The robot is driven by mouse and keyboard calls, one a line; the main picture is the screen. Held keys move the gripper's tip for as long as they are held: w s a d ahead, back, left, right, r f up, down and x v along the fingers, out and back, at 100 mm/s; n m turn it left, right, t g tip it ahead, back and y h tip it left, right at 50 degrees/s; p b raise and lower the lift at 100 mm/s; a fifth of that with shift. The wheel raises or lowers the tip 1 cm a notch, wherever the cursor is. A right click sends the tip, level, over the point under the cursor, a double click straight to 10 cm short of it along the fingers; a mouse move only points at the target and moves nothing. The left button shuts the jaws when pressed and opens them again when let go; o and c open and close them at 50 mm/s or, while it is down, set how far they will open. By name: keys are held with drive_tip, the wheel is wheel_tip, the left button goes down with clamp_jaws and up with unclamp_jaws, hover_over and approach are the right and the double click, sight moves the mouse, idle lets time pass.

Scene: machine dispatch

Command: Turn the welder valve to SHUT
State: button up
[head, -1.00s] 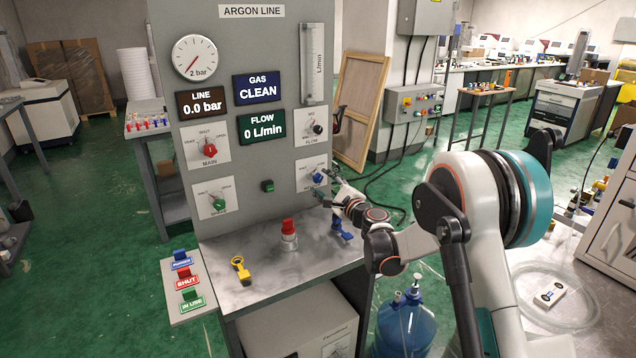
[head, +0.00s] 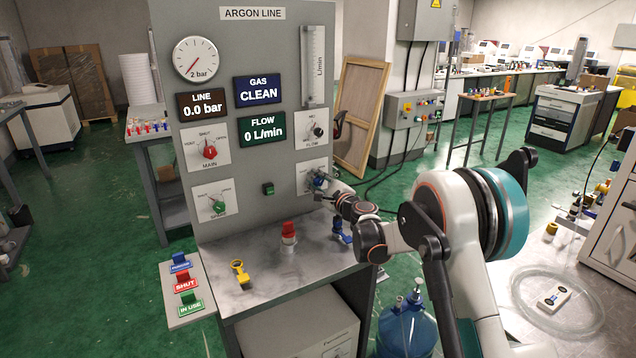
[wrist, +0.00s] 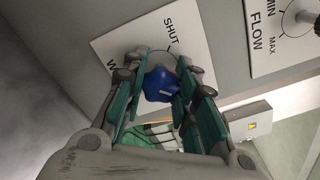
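The welder valve is a blue knob (head: 319,179) on a white plate at the lower right of the grey panel. In the wrist view the blue knob (wrist: 160,84) sits between the two green-padded fingers of my gripper (wrist: 160,92). The fingers are spread around it, and I see no clear squeeze on it. SHUT (wrist: 169,28) is printed on the plate above the knob; a word starting with W is partly hidden by the left finger. The knob's pointer direction is hard to make out. In the head view my gripper (head: 325,188) is at the knob.
Nearby are the red main knob (head: 210,151), the green knob (head: 218,206) and the flow knob (head: 317,130). The shelf (head: 262,262) below holds a red-topped piece (head: 288,231), a blue piece (head: 341,230) and a yellow tag (head: 240,272). Tags lie on a side tray (head: 195,315).

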drive_tip(key=shift+n, duration=0.3)
drive_tip(key=shift+c, duration=0.2)
drive_tip(key=n, duration=0.3)
drive_tip(key=shift+n, duration=0.3)
drive_tip(key=n, duration=0.4)
drive_tip(key=shift+f, duration=0.1)
drive_tip(key=n, duration=0.5)
drive_tip(key=shift+p, duration=0.35)
drive_tip(key=n, duration=0.4)
drive_tip(key=shift+f+n, duration=0.1)
drive_tip(key=shift+n, duration=0.2)
drive_tip(key=o, duration=1.1)
